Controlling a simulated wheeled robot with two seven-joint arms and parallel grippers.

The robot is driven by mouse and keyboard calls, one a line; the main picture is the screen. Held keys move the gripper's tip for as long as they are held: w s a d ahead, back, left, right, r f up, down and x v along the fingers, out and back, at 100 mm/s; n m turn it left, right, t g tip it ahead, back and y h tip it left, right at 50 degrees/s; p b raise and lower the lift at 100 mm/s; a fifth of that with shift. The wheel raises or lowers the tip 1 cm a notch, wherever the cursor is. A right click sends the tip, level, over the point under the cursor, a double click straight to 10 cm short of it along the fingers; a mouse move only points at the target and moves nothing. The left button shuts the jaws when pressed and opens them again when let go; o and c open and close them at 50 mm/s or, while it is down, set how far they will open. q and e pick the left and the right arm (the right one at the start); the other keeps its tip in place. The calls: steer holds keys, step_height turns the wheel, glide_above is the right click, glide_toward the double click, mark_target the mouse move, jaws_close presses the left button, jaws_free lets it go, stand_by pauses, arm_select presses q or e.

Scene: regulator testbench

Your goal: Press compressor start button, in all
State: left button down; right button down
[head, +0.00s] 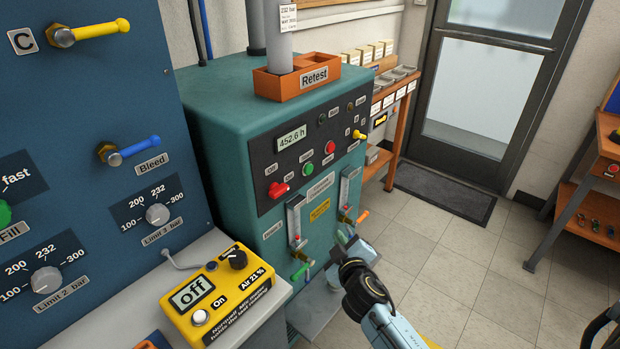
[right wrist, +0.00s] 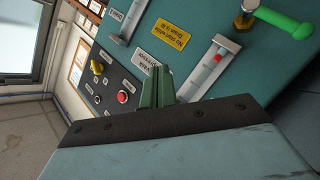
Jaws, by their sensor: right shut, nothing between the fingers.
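The teal compressor (head: 235,130) stands in the middle of the head view with a dark control panel (head: 262,160). On the panel are a green button (head: 309,168), a red button (head: 330,147) and a red rotary switch (head: 278,190). The labels by the buttons are too small to read. My right gripper (head: 343,238) is shut and empty, in front of the compressor and below the panel, apart from the buttons. In the right wrist view its green fingers (right wrist: 165,84) point towards the panel; the red button (right wrist: 122,97) shows beside them, and the green button is not visible. My left gripper is not in view.
Two flow gauges with valves sit below the panel; one gauge (right wrist: 215,62) shows near the fingers. A yellow analyser (head: 225,290), reading off, lies on the grey bench at lower left. An orange Retest tray (head: 312,84) is on top. Floor to the right is open.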

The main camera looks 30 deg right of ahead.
mark_target(309, 169)
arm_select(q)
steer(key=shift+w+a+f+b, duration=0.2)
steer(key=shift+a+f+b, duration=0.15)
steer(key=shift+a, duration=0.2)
arm_select(e)
step_height(309, 169, up, 13)
steer(key=w+d+t+h, duration=0.1)
steer(key=d+t+h, duration=0.1)
steer(key=shift+d+t+h, duration=0.3)
steer(key=shift+d+t, duration=0.05)
steer(key=shift+t, duration=0.05)
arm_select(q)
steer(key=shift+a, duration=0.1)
arm_select(e)
steer(key=shift+f, duration=0.1)
